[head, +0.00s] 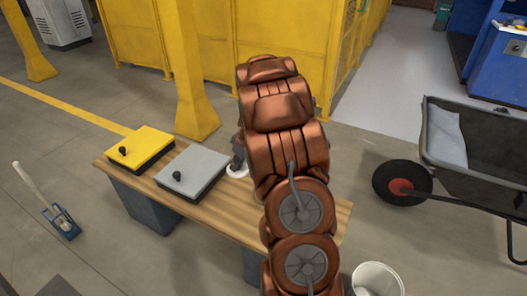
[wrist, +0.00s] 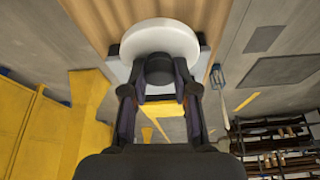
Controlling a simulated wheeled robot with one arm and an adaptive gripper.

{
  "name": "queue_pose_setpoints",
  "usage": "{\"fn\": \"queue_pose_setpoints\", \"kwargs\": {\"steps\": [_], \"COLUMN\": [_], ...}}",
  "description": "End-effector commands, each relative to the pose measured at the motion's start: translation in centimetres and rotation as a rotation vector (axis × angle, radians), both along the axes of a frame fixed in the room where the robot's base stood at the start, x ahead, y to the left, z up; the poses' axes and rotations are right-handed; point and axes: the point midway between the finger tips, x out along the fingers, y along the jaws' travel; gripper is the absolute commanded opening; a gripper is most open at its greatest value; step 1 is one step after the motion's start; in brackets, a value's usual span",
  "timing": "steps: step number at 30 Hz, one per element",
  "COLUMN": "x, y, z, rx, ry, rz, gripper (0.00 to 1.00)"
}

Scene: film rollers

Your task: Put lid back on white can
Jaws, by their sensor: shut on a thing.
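The round white lid (wrist: 160,38) with a dark knob (wrist: 160,69) fills the top of the wrist view. My gripper (wrist: 158,92) is shut on that knob. In the head view the lid (head: 238,173) shows as a white edge under my gripper (head: 238,158), just right of the grey box and partly hidden by my arm. I cannot tell whether it touches the bench or hangs just above it. The white can (head: 378,281) stands open at the bottom right, beyond the bench's right side. The picture's lower edge cuts it off.
The wooden bench (head: 228,222) also holds a yellow-lidded box (head: 143,144) and a grey-lidded box (head: 194,168), both with black knobs. A yellow post (head: 184,70) stands behind. A wheelbarrow (head: 480,150) is at the right. Floor between it and the bench is clear.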

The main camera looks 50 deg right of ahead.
Motion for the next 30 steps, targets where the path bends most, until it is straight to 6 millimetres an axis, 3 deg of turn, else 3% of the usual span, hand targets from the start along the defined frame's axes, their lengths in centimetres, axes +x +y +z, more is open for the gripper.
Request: {"fn": "queue_pose_setpoints", "kwargs": {"steps": [3,9,20,30], "x": [-2.6,-5.0,-5.5,-5.5], "y": [-3.9,-7.1,-7.6,-7.5], "z": [-0.1,-1.1,-2.4,-4.8], "rx": [0.004,-0.008,-0.009,-0.008], "ry": [-0.008,-0.019,-0.021,-0.021], "rz": [0.006,0.023,0.031,0.031], "gripper": [0.0,0.0,0.0,0.0]}}
